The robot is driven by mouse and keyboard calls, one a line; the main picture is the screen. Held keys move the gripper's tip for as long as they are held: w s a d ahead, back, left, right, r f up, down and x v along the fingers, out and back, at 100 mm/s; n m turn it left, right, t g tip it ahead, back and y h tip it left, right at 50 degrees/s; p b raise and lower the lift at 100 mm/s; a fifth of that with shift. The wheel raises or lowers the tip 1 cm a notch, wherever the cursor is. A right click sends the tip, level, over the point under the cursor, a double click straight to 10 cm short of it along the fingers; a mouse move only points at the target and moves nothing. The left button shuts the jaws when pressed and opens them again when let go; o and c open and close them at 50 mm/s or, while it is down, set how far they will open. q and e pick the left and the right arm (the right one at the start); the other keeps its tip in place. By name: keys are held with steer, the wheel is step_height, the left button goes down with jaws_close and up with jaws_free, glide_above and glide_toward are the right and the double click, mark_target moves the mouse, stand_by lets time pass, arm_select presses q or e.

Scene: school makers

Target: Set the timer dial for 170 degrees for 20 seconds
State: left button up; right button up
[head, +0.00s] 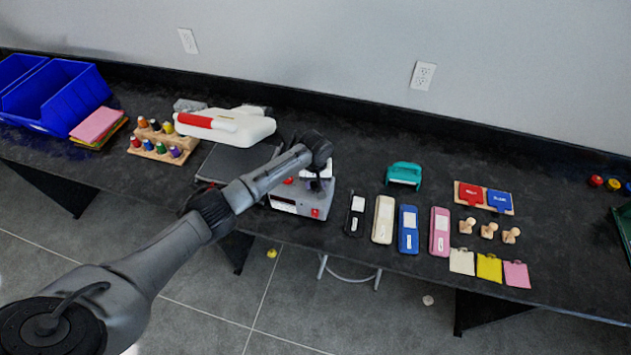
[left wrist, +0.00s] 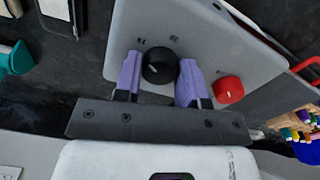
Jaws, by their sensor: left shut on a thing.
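The timer dial (left wrist: 160,66) is a round black knob with a pale pointer line, on the grey top of the control box (left wrist: 205,25). Small numbers are printed beside it. My left gripper (left wrist: 159,80) has its two purple fingers on either side of the dial and is shut on it. A red knob (left wrist: 228,90) sits to the right of the fingers. In the head view, the left gripper (head: 317,172) is over the control box (head: 297,207) and hides the dial. The red knob (head: 288,181) shows beside it. My right gripper is not in view.
The heat press (head: 245,127), white with a red handle (head: 194,120), stands behind my left arm. A wooden bottle rack (head: 160,150) and blue bins (head: 60,95) are at the left. Several long cases, including a blue one (head: 408,230), lie to the right of the box.

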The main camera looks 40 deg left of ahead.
arm_select(q)
steer(key=shift+r+m+p, duration=0.15)
steer(key=shift+m+p, duration=0.8)
steer(key=shift+m, duration=0.05)
steer(key=m+p, duration=0.1)
steer(key=m, duration=0.1)
steer(key=shift+m, duration=0.3)
steer(key=m+p, duration=0.1)
steer(key=m, duration=0.2)
steer(key=shift+m+p, duration=0.3)
steer(key=shift+p, duration=0.05)
steer(key=shift+m, duration=1.6)
steer(key=shift+m+p, duration=0.3)
steer(key=o, duration=0.9)
